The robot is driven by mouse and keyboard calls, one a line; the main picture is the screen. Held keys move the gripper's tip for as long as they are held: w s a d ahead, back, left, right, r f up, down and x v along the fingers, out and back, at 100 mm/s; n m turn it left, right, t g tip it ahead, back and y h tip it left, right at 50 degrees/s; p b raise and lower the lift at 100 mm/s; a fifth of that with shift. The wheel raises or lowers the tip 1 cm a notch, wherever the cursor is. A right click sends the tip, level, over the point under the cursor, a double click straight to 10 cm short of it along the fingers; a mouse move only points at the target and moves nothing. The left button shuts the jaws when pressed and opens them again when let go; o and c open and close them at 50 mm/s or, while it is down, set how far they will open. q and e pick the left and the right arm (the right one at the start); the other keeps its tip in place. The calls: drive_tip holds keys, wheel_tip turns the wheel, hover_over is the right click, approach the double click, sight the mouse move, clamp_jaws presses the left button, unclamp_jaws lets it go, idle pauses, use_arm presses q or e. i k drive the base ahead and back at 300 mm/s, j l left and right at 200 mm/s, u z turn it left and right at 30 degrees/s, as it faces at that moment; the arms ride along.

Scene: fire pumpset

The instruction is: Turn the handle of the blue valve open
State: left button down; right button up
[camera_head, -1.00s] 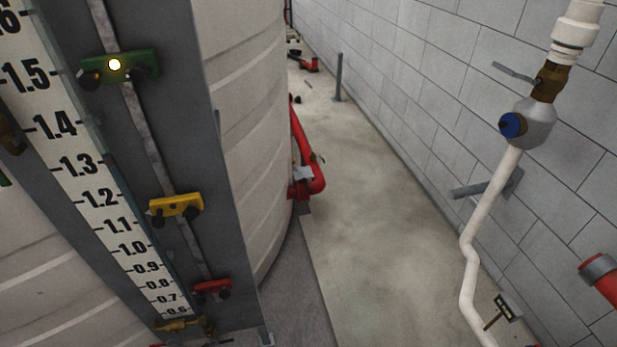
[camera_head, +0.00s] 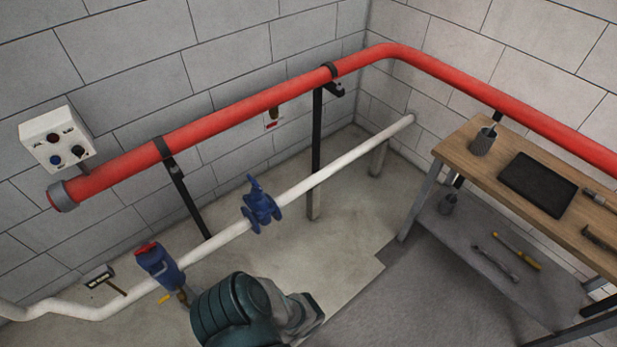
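A blue valve (camera_head: 261,207) sits on the white pipe (camera_head: 330,172) that runs low along the wall, near the middle of the camera_head view. A blue part stands up on its upper side, but it is too small to tell the handle's exact shape or position. A second blue fitting with a red top (camera_head: 158,266) stands at the same pipe, lower left. Neither of my grippers is in view.
A dark teal ribbed body (camera_head: 235,312) stands at the bottom middle, in front of the pipe. A red pipe (camera_head: 230,116) on black posts runs above the white pipe. A wooden workbench (camera_head: 470,155) with tools stands at right. Bare floor lies between.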

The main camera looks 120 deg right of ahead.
sight(253, 183)
drive_tip(key=z, duration=3.3)
